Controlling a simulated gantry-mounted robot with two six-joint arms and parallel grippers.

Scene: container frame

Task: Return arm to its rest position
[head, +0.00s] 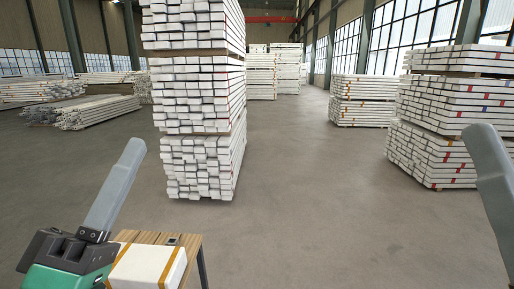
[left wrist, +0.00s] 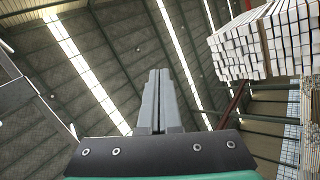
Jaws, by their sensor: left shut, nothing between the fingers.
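My left gripper (head: 130,147) is raised at the lower left of the head view, with its grey fingers pointing up and slightly right. In the left wrist view the two fingers (left wrist: 156,75) lie side by side, shut, with nothing between them. They point up toward the roof. A grey finger of my right gripper (head: 487,170) shows at the right edge of the head view. The rest of that gripper is out of frame, so its opening cannot be told.
A white box (head: 148,268) sits on a small wooden table (head: 192,245) beside my left gripper. A tall stack of white beams (head: 200,100) stands ahead, with more stacks (head: 435,120) at the right and low piles (head: 100,112) at the left. The floor (head: 310,200) between them is clear.

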